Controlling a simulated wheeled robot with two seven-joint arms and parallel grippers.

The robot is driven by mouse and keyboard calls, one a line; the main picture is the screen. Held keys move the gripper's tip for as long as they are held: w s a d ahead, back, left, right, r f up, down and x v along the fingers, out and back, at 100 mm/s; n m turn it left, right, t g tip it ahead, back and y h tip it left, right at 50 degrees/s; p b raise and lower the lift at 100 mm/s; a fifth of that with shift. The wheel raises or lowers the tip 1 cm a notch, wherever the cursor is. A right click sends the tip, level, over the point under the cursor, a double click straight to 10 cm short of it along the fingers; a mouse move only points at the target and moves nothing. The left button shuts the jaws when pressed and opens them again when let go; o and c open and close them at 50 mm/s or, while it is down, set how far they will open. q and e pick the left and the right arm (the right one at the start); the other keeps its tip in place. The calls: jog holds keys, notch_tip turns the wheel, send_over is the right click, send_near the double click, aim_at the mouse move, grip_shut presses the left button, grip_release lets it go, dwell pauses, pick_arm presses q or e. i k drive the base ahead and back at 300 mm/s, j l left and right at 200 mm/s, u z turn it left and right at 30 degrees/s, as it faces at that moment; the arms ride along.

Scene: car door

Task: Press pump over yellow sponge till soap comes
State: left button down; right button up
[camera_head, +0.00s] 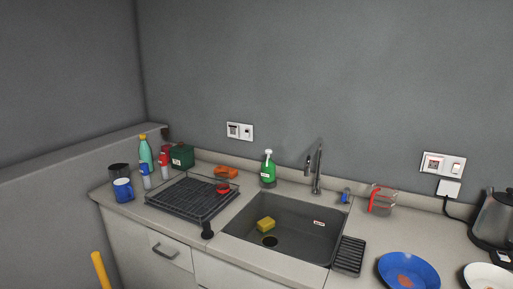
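The green soap bottle with a white pump top (268,169) stands upright on the counter behind the sink, left of the tap. The yellow sponge (265,224) lies inside the grey sink (310,240), near the drain on its left side. The bottle and sponge are apart. Neither of my grippers is in view, and nothing touches the bottle or the sponge.
A tap (317,170) rises behind the sink. A black dish rack (190,198) stands to the left, with a blue mug (123,190) beyond it. A measuring cup (381,201), blue plate (408,270) and kettle (493,218) are on the right.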

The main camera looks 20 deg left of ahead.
aim_at(268, 152)
jog(key=i+j+u, duration=0.25)
jog(key=i, duration=0.2)
jog(key=i+j+u, duration=0.1)
jog(key=i+u, duration=0.15)
jog(key=i, duration=0.15)
